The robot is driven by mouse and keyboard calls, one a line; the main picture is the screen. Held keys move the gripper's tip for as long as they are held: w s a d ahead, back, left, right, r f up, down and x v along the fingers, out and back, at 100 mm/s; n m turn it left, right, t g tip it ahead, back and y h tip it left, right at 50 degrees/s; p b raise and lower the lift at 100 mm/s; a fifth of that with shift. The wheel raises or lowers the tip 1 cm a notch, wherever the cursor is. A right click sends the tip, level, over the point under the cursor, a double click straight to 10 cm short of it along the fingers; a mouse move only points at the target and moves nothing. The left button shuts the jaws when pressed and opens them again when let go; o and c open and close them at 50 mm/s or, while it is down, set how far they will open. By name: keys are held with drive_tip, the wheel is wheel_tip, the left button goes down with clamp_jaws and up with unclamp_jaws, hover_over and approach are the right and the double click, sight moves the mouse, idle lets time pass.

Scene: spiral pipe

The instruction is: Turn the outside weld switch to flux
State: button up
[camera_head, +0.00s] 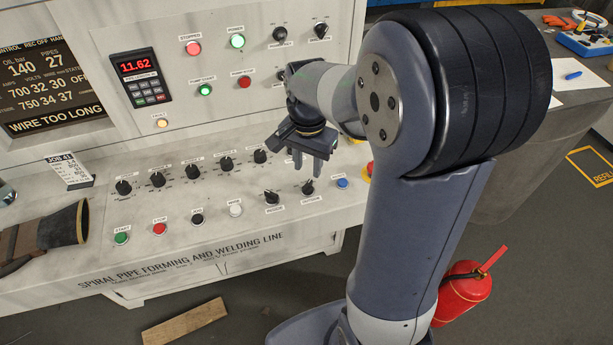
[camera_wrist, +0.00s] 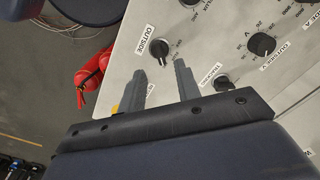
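The outside weld switch (camera_wrist: 160,48) is a small black knob beside a white label reading OUTSIDE (camera_wrist: 150,36) in the wrist view. Its pale mark points toward the bottom of that view; its position lettering is too small to read. In the head view the same switch (camera_head: 308,187) stands on the sloping panel, just below my gripper. My gripper (camera_wrist: 160,73) is open and empty. Its two fingers are apart, with the knob showing just beyond the tips, roughly between them. In the head view my gripper (camera_head: 308,163) points down, seemingly above the panel and apart from the knob.
Another black switch (camera_head: 271,197) sits left of it. A blue button (camera_head: 342,183) is close on the right, with a red and yellow button (camera_head: 369,170) beyond. Several black dials (camera_head: 226,163) run along the panel. A red extinguisher (camera_head: 462,290) stands on the floor.

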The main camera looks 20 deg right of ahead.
sight(308, 184)
wheel_tip(308, 184, down, 6)
drive_tip(key=shift+r, duration=0.1)
drive_tip(key=shift+c, duration=0.3)
clamp_jaws()
